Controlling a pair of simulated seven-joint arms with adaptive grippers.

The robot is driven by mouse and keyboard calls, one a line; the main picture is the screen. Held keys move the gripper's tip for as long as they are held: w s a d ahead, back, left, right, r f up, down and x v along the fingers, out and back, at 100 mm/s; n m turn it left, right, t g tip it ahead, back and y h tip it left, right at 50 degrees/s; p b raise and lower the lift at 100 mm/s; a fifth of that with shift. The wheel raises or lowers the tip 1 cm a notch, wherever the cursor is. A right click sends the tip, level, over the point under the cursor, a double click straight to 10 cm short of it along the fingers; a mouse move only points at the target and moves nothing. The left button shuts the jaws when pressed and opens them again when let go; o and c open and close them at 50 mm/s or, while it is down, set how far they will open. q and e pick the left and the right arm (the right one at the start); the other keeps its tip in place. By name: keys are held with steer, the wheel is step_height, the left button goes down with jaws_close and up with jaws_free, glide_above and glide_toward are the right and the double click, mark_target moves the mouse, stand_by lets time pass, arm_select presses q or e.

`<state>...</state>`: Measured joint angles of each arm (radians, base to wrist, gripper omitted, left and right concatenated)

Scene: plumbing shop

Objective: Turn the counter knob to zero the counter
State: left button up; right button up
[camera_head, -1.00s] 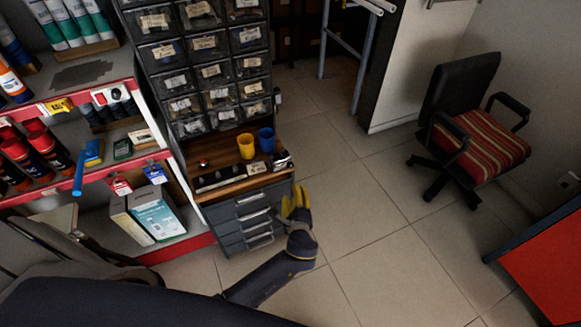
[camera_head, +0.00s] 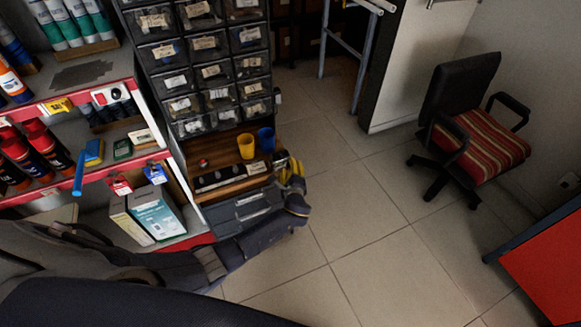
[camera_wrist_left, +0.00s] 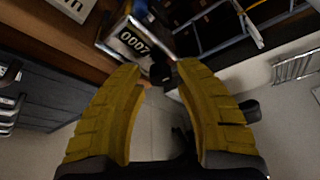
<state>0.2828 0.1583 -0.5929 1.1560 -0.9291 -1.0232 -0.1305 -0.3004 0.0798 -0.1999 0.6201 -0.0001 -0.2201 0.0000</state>
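The counter (camera_wrist_left: 134,36) is a small metal box with a dark display reading 0007, standing at the edge of a wooden top. Its black knob (camera_wrist_left: 160,74) sticks out on the side to the right of the display. In the head view the counter (camera_head: 280,158) is at the top's right corner, partly covered by my gripper. My left gripper (camera_head: 294,172) has yellow fingers and is just in front of the counter. In the wrist view its fingers (camera_wrist_left: 160,68) are spread, with the knob showing between the tips; I cannot tell whether they touch it. My right gripper is out of view.
Yellow (camera_head: 245,146) and blue (camera_head: 266,140) cups stand on the wooden top left of the counter. Drawer bins (camera_head: 210,70) rise behind. A shelf with tubes and boxes (camera_head: 150,213) is at left. Open floor and a striped chair (camera_head: 480,145) are at right.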

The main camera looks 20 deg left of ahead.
arm_select(q)
steer(key=shift+w+a, duration=0.15)
steer(key=shift+w, duration=0.2)
jaws_close()
